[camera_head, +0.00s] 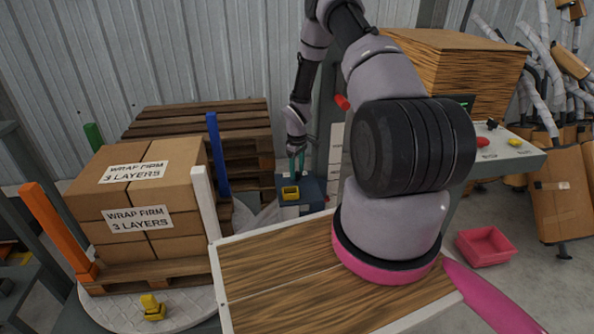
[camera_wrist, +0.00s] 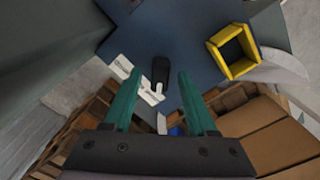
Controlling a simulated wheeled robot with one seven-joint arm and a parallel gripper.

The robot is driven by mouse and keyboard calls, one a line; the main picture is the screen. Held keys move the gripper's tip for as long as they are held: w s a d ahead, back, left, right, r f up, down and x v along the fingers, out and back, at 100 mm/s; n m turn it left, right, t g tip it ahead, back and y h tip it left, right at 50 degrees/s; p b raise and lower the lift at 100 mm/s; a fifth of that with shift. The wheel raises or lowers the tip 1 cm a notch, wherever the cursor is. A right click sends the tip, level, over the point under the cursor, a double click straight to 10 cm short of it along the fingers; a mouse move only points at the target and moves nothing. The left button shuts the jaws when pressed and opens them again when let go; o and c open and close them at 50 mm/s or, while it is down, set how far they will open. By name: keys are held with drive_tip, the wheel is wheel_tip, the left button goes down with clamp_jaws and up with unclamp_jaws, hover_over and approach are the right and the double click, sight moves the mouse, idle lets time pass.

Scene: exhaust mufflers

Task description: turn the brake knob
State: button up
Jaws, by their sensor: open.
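In the wrist view a black knob (camera_wrist: 160,70) with a white pointer sits on a dark blue panel (camera_wrist: 190,35). Two white labels (camera_wrist: 122,66) lie beside it; their text is too small to read, so I cannot confirm that this is the brake knob. My gripper (camera_wrist: 158,76) is open, its two green fingers on either side of the knob in the picture. I cannot tell how far above it they are. In the head view my gripper (camera_head: 297,160) points down over the blue box (camera_head: 313,190); the knob cannot be made out there.
A yellow square frame (camera_wrist: 211,48) with a dark middle is on the panel, right of the knob. A grey control box (camera_head: 510,155) and red bin (camera_head: 485,247) are right.

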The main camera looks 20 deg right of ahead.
clamp_jaws()
drive_tip(key=shift+m, duration=0.5)
drive_tip(key=m, duration=0.3)
drive_tip(key=shift+m, duration=2.6)
unclamp_jaws()
